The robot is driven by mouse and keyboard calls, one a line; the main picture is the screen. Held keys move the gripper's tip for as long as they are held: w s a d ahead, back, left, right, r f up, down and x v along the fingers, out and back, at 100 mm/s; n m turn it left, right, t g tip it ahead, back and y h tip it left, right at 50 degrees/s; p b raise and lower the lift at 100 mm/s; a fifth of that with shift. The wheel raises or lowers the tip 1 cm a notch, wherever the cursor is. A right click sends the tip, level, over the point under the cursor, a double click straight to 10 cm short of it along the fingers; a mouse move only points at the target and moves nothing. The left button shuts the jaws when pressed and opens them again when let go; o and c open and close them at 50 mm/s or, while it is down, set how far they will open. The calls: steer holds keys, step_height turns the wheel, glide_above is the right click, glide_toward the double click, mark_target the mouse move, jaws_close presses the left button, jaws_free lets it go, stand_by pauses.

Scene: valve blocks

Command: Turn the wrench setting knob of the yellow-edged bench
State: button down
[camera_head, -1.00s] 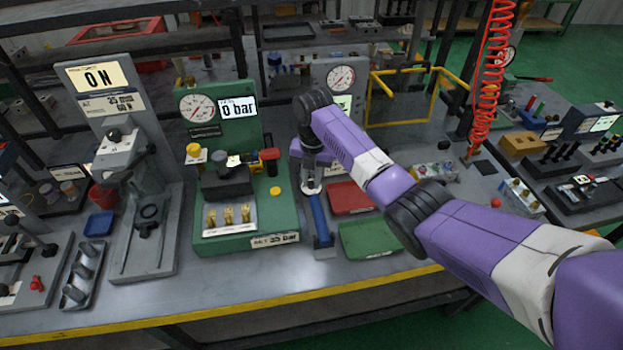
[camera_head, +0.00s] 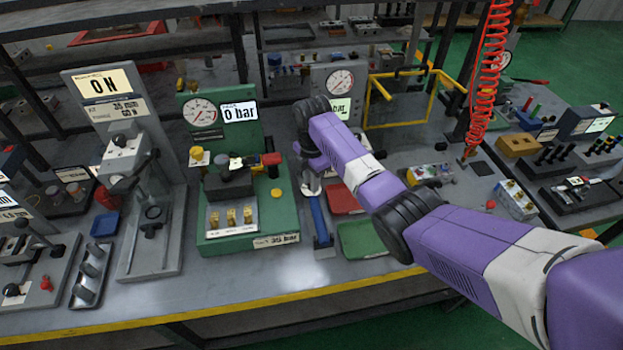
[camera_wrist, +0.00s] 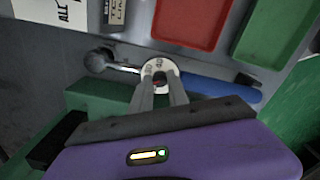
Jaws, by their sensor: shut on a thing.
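The wrench setting knob (camera_wrist: 157,67) shows in the wrist view as a pale round piece with dark marks on its face. A blue handle (camera_wrist: 212,90) runs to the right beside it; it also shows in the head view (camera_head: 320,218), lying on the yellow-edged bench (camera_head: 250,307). My gripper (camera_wrist: 159,88) has its two narrow fingers close together at the knob, shut on it. The fingers cover the knob's near side. In the head view my purple wrist hides most of the knob and the fingertips.
A red tray (camera_head: 345,198) and a green tray (camera_head: 362,239) lie right of the blue handle. A green valve stand (camera_head: 225,242) reading 0 bar stands to the left. A yellow frame (camera_head: 402,125) stands behind my arm.

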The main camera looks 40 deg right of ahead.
steer(key=shift+m, duration=0.9)
steer(key=c, duration=1.3)
jaws_free()
